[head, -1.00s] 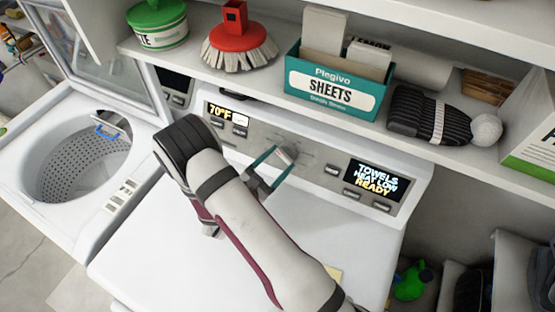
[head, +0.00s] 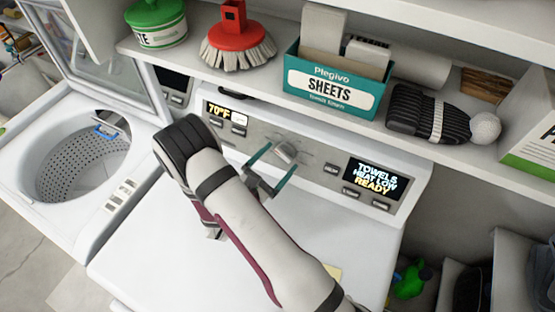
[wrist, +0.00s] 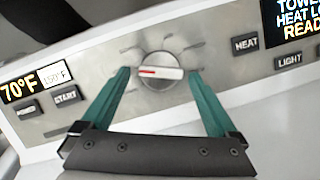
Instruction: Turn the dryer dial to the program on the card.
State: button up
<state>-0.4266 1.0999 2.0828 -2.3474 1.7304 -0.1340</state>
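The dryer dial (head: 287,151) is a round grey knob on the slanted control panel. In the wrist view the dial (wrist: 160,72) has a nearly horizontal pale ridge with a red mark on its left half. My gripper (head: 282,155) is open, with its teal fingertips on either side of the dial; I see gaps between them and the knob in the wrist view. The display (head: 375,178) reads TOWELS, HEAT LOW, READY. A pale yellow card (head: 334,271) lies on the dryer top, mostly hidden by my arm; its writing is not readable.
Buttons flank the dial, including HEAT (wrist: 245,43) and START (wrist: 66,96). A 70°F display (wrist: 33,82) is at left. A shelf overhangs the panel, holding a SHEETS box (head: 334,92) and a red brush (head: 236,44). An open washer (head: 85,160) stands at left.

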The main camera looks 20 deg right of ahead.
jog(key=v, duration=1.5)
jog(key=shift+s+a, duration=0.25)
jog(key=shift+s, duration=0.05)
jog(key=s+d+r+m+g+y, duration=0.3)
jog(key=s+d+r+m+g, duration=0.2)
jog(key=s+m+g, duration=0.3)
jog(key=s+d+r+m+g+y, duration=0.3)
jog(key=s+d+r+m+g, duration=0.3)
jog(key=m, duration=0.4)
jog(key=s+a+r+m+t+y, duration=0.3)
jog(key=s+a+m+y, duration=0.1)
jog(key=a+m+y, duration=0.3)
jog(key=shift+s+a+m+t+y, duration=0.2)
jog(key=shift+m+t+y, duration=0.2)
jog(key=shift+m+y, duration=0.6)
